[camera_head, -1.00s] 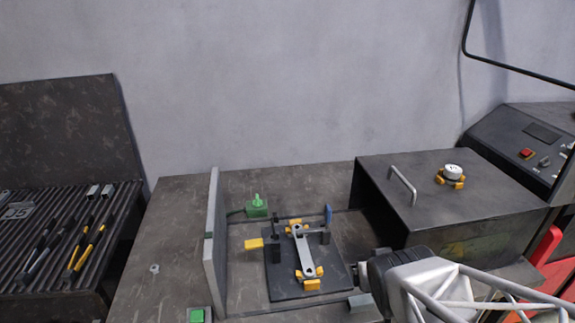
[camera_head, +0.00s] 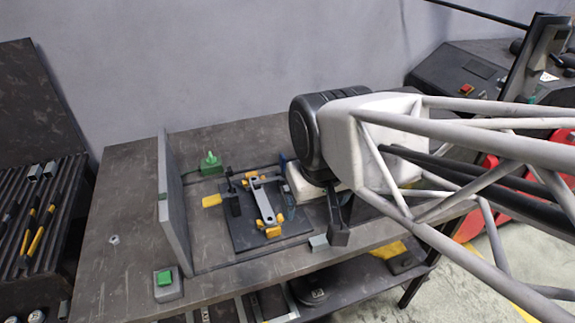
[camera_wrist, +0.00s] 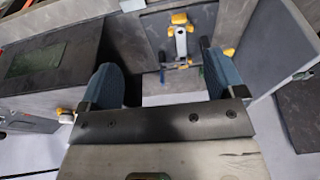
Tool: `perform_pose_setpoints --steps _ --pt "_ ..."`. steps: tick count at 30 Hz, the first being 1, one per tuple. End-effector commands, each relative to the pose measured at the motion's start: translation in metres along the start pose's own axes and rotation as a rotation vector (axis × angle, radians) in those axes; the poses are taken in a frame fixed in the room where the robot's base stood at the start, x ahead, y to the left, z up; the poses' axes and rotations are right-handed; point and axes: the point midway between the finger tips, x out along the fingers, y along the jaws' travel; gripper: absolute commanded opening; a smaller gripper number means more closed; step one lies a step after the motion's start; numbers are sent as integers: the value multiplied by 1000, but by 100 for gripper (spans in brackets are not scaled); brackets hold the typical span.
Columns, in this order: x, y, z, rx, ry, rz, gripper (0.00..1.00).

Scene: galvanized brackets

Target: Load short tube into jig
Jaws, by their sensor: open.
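The jig is a dark plate (camera_head: 245,238) on the bench, with a grey two-holed bracket (camera_head: 264,203) on yellow supports and dark clamps beside it. It also shows at the top of the wrist view (camera_wrist: 160,22). A short grey tube-like piece (camera_head: 318,242) lies at the front bench edge, right of the plate. Two similar short grey pieces (camera_head: 42,170) sit on the left rack. My gripper (camera_wrist: 160,80) is open and empty, its blue pads apart. In the head view its dark finger (camera_head: 338,228) hangs right of the jig, near the grey piece.
An upright grey panel (camera_head: 174,205) stands left of the jig. A green toggle clamp (camera_head: 210,164) is behind it, and a green button box (camera_head: 167,286) is at the front left. A dark box (camera_wrist: 50,55) stands beside my gripper. The bench's left side is mostly clear.

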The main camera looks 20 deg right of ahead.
Motion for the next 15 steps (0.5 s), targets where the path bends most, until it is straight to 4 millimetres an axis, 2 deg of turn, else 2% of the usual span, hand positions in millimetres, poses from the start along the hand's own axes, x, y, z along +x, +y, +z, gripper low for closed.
perform_pose_setpoints --steps 1,2,15 --pt "0 0 0 0 0 0 89" --pt "0 0 0 0 1 0 93" --pt "7 4 -2 5 19 9 94"
